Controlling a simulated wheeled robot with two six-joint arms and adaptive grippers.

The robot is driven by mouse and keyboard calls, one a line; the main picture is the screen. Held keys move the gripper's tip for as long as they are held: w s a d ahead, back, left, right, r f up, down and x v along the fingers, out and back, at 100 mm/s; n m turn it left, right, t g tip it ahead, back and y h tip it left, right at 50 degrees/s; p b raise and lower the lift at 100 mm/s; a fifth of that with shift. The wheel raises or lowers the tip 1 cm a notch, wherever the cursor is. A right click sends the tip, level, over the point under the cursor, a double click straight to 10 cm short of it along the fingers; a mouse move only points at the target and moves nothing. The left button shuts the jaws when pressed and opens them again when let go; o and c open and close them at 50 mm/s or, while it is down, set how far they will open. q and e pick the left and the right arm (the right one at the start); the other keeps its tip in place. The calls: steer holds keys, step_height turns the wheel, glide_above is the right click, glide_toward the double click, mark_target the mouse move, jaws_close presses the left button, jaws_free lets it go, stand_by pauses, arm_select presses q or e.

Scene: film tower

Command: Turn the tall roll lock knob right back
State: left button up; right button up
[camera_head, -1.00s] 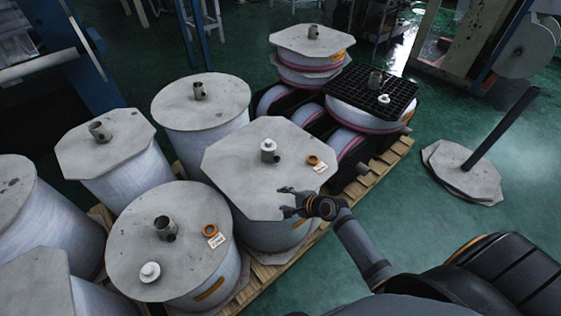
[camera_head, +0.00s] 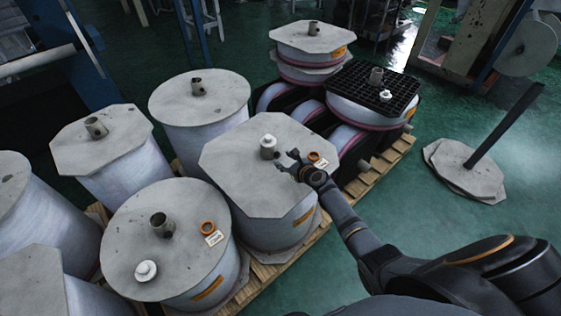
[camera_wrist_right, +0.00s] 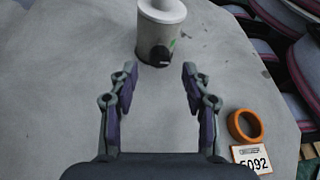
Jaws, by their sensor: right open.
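The tall roll (camera_head: 258,158) with an octagonal grey cover stands near the middle of the head view. On its cover is a white lock knob (camera_head: 268,146), which the right wrist view shows ahead of the fingertips as a white cylinder (camera_wrist_right: 160,30) with a dark part and a green mark low on its side. My right gripper (camera_head: 286,160) is over the cover, just right of the knob. In the right wrist view its two fingers (camera_wrist_right: 158,88) are apart, with nothing between them. My left gripper is not in view.
An orange ring (camera_wrist_right: 246,125) and a number tag (camera_wrist_right: 252,158) lie on the cover right of my gripper. Several other wrapped rolls, including a round-topped one (camera_head: 140,225) with another white knob (camera_head: 146,270), crowd the left side. A black grid (camera_head: 375,87) stands behind right.

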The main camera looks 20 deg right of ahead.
mark_target(278, 156)
steer(key=b+x, duration=0.1)
steer(key=x, duration=0.2)
steer(key=shift+w, duration=0.1)
steer(key=shift+a, duration=0.1)
jaws_close()
